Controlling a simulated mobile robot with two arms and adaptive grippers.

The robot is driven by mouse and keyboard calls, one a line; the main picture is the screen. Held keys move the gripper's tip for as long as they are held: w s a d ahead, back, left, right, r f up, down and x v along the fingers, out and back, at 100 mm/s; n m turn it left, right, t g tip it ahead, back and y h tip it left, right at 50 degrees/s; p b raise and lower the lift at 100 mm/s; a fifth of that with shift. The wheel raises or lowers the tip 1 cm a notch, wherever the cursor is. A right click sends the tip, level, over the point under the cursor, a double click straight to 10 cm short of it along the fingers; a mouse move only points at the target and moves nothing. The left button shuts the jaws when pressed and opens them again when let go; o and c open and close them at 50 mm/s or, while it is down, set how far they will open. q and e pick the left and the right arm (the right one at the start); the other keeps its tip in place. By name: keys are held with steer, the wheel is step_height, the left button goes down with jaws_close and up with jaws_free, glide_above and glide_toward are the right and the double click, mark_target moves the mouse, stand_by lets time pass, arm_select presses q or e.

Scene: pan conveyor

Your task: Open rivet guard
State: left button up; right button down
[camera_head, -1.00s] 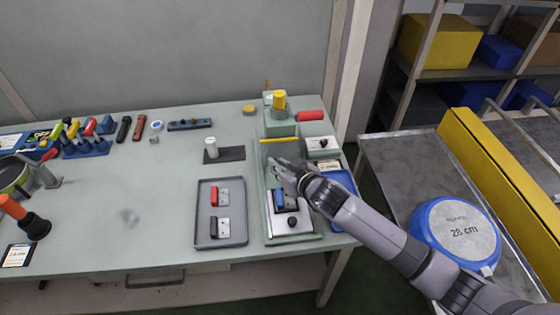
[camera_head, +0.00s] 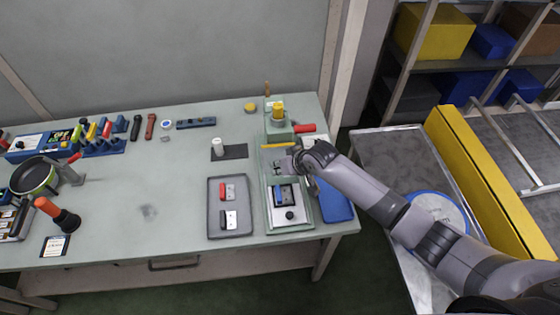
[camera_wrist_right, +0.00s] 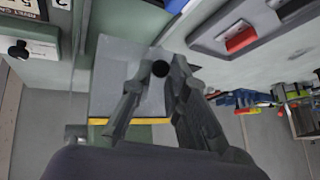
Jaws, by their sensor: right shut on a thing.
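The rivet guard (camera_head: 278,146) is a see-through panel with a yellow edge, on the green fixture in front of the rivet press (camera_head: 279,128). Its yellow edge also shows in the wrist view (camera_wrist_right: 100,121). My right gripper (camera_head: 284,164) is low over the fixture, just in front of the yellow edge. In the wrist view its fingers (camera_wrist_right: 155,75) are closed around a small black knob (camera_wrist_right: 160,68), seemingly the guard's. My left gripper is out of view.
A grey tray (camera_head: 230,232) with a red and a black handle stands left of the fixture. A blue bin (camera_head: 335,201) is at its right. A red handle (camera_head: 305,128) juts from the press.

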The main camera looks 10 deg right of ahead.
steer(key=shift+r, duration=0.15)
stand_by(0.3)
steer(key=c, duration=1.8)
jaws_free()
steer(key=shift+c, duration=0.2)
steer(key=v, duration=1.2)
steer(key=shift+w, duration=0.15)
